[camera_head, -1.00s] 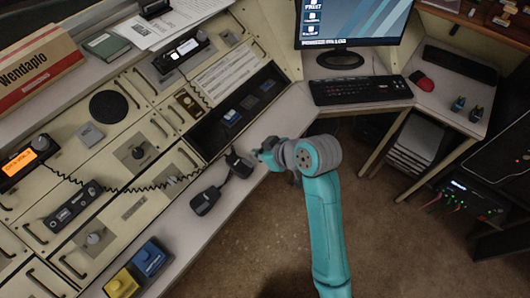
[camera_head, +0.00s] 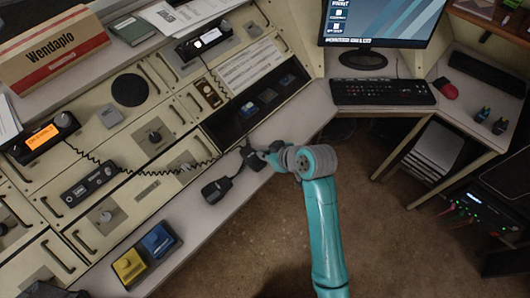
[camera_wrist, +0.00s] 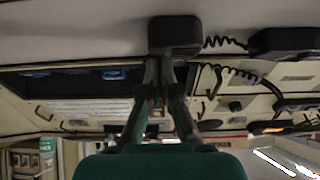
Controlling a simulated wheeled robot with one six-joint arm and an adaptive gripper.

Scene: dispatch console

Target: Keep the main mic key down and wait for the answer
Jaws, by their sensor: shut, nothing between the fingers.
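Two black mic-like units lie on the console's front ledge. The nearer one (camera_head: 215,191) lies at the lower left; the other (camera_head: 249,158) is a small black block right in front of my gripper. I cannot tell which carries the main mic key. My gripper (camera_head: 262,154) is shut and empty, its tip at the block and overlapping part of it. In the wrist view, my fingers (camera_wrist: 163,66) converge at the black block (camera_wrist: 175,33), apparently touching it. Whether a key is pressed down is hidden. The nearer unit shows at the right of that view (camera_wrist: 284,42).
A coiled black cord (camera_head: 130,171) crosses the panel. A yellow button box (camera_head: 130,266) and a blue one (camera_head: 158,241) sit at the ledge's lower end. A dark recess with blue keys (camera_head: 249,109) lies behind. A keyboard (camera_head: 383,91) stands right.

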